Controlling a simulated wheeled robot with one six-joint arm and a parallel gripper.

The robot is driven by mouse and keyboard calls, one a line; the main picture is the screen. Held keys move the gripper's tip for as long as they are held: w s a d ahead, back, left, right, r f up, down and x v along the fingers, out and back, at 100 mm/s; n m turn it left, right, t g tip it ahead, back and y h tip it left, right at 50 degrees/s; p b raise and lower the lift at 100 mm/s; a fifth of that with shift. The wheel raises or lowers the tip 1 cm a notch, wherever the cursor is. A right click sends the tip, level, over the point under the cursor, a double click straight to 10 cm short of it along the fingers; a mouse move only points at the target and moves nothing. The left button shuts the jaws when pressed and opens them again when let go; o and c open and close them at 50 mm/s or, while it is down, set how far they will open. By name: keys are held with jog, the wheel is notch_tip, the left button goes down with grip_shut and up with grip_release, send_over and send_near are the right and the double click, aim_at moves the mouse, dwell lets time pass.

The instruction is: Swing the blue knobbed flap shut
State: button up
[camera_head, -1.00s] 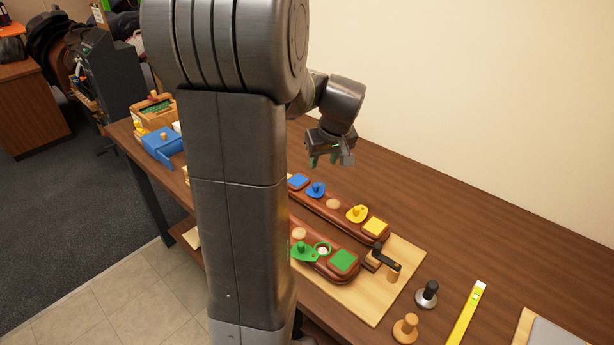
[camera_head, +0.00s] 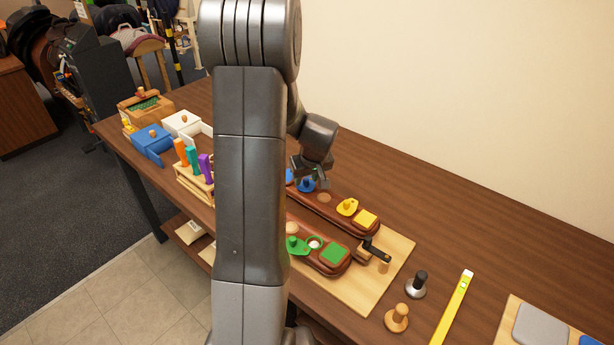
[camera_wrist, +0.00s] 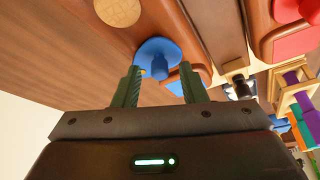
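The blue knobbed flap (camera_wrist: 150,47) lies on a brown padded bar, beside a blue square pad (camera_wrist: 187,80), in the wrist view. Its upright blue knob (camera_wrist: 160,68) shows between my finger tips there. In the head view the flap (camera_head: 306,186) is partly hidden by my gripper (camera_head: 309,179), which is just over it. My gripper (camera_wrist: 160,75) is open, one finger to each side of the knob, with nothing held. I cannot tell whether the fingers reach down to knob height. What lies under the flap is hidden.
The same bar carries a pale round disc (camera_head: 324,198), a yellow flap (camera_head: 347,207) and a yellow pad (camera_head: 366,218). A nearer bar has a green flap (camera_head: 297,246) and a green pad (camera_head: 335,253). A black-handled clamp (camera_head: 376,251) stands at the right end.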

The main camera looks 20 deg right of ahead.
grip_shut()
jog(key=shift+w+a+m+h, duration=0.1)
jog(key=shift+a+m+h, duration=0.05)
jog(key=shift+m+h, duration=0.2)
jog(key=shift+w+a+m+h+b, duration=0.15)
jog(key=shift+m+b, duration=0.1)
jog(key=shift+m, duration=0.35)
jog(key=shift+w+a+m+h+b, duration=0.1)
jog(key=shift+m+b, duration=0.1)
jog(key=shift+m, duration=0.35)
grip_release()
